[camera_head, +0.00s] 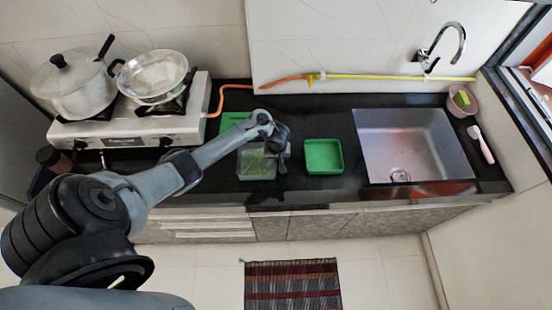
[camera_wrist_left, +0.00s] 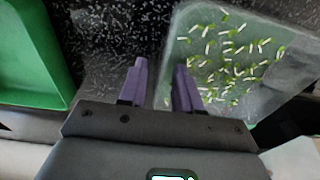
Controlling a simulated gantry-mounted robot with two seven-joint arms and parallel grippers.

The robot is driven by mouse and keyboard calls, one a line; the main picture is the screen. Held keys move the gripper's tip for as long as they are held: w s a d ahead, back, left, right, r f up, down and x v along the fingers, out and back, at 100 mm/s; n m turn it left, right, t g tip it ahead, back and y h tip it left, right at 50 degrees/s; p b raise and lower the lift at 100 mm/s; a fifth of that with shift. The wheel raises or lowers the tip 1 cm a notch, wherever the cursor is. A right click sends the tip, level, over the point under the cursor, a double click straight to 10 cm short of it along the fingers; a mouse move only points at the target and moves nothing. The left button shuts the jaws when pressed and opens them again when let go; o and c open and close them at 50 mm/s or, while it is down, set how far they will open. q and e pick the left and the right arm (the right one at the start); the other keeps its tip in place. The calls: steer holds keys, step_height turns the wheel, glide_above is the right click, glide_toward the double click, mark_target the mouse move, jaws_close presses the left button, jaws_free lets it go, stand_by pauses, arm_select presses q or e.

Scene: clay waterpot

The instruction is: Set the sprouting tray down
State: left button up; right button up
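The sprouting tray (camera_head: 257,166) is a clear box with green and white sprouts in it. It appears to stand on the dark counter, at the front, though its underside is hidden. In the left wrist view the tray (camera_wrist_left: 240,60) fills the upper right, with many sprouts over its bottom. My left gripper (camera_head: 282,158) is at the tray's right side. In the left wrist view its two purple fingers (camera_wrist_left: 160,85) stand apart, with a visible gap and the tray's near side edge between them. One finger is outside the tray, and the other overlaps it. My right gripper is not in view.
An empty green tray (camera_head: 323,157) sits to the right, before the steel sink (camera_head: 413,145). Another green item (camera_head: 233,121) lies behind the arm. A stove (camera_head: 130,125) with a pot (camera_head: 74,86) and a pan (camera_head: 155,75) stands left. The counter's front edge is close.

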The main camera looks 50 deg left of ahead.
arm_select(q)
step_height(320, 180, up, 12)
steer(key=d+p, duration=0.2)
steer(key=p, duration=0.6)
steer(key=s+d+m+t, duration=0.2)
steer(key=s+d+m, duration=0.5)
steer(key=d, duration=0.4)
steer(key=s+d+r+m, duration=0.3)
steer(key=s+d+r, duration=0.1)
steer(key=s+r, duration=0.2)
steer(key=s+d+r+m+t+h, duration=0.1)
steer(key=s+d+r+m, duration=0.2)
steer(key=s+r, duration=0.3)
steer(key=shift+s+d+r, duration=0.2)
steer(key=shift+d+r, duration=0.15)
steer(key=shift+d, duration=0.5)
